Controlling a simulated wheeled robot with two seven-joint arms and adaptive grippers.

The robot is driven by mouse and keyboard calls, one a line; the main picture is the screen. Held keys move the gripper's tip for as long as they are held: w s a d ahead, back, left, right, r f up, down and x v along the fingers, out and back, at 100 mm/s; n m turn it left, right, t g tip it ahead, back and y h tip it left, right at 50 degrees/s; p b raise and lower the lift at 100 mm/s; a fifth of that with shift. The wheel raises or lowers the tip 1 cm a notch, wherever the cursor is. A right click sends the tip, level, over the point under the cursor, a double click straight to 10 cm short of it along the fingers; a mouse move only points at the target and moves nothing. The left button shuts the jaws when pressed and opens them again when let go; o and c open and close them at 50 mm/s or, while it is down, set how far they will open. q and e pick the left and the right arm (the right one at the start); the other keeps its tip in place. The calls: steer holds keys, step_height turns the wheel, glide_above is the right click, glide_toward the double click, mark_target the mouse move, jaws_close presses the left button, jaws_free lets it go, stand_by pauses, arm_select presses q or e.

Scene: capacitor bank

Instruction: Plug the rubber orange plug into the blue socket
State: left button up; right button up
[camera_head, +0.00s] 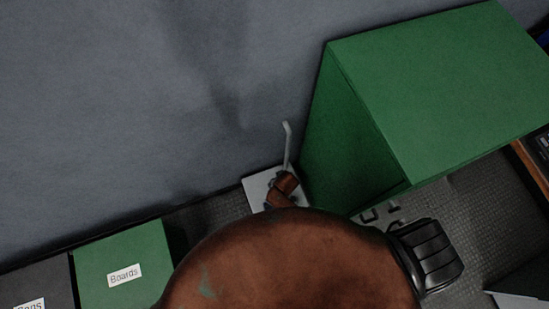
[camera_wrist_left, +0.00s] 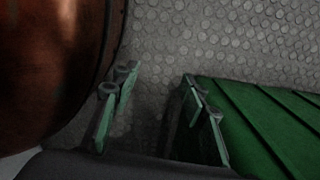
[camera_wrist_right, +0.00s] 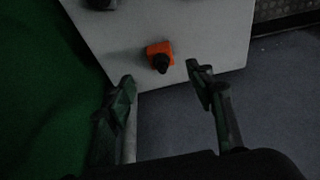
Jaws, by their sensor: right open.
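In the right wrist view an orange piece with a dark knob-like part (camera_wrist_right: 160,56) sits on a pale grey panel (camera_wrist_right: 205,35). It looks like the orange plug, but the view is too dark to be sure. My right gripper (camera_wrist_right: 160,76) is open and empty, with the orange piece beyond its fingertips, roughly between them and apart from them. My left gripper (camera_wrist_left: 158,85) is open and empty above a dark studded floor (camera_wrist_left: 215,40). No blue socket can be made out. I cannot pick out either gripper's fingers in the head view.
A large green box (camera_head: 455,85) stands at the right. A green "Boards" box (camera_head: 125,265) is at lower left. A large brown rounded body (camera_head: 300,265) hides the lower middle. A pale plate (camera_head: 257,188) with a grey lever (camera_head: 288,145) shows beyond it. Green ribbed surface (camera_wrist_left: 250,130) lies near my left gripper.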

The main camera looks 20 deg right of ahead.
steer(key=shift+a, duration=0.15)
steer(key=shift+b+x, duration=0.6)
steer(key=shift+x, duration=0.4)
arm_select(q)
steer(key=shift+w+r, duration=0.5)
steer(key=shift+w, duration=0.25)
steer(key=shift+w+r, duration=0.45)
steer(key=shift+w, duration=0.25)
arm_select(e)
steer(key=shift+w+f, duration=0.1)
steer(key=shift+f, duration=0.15)
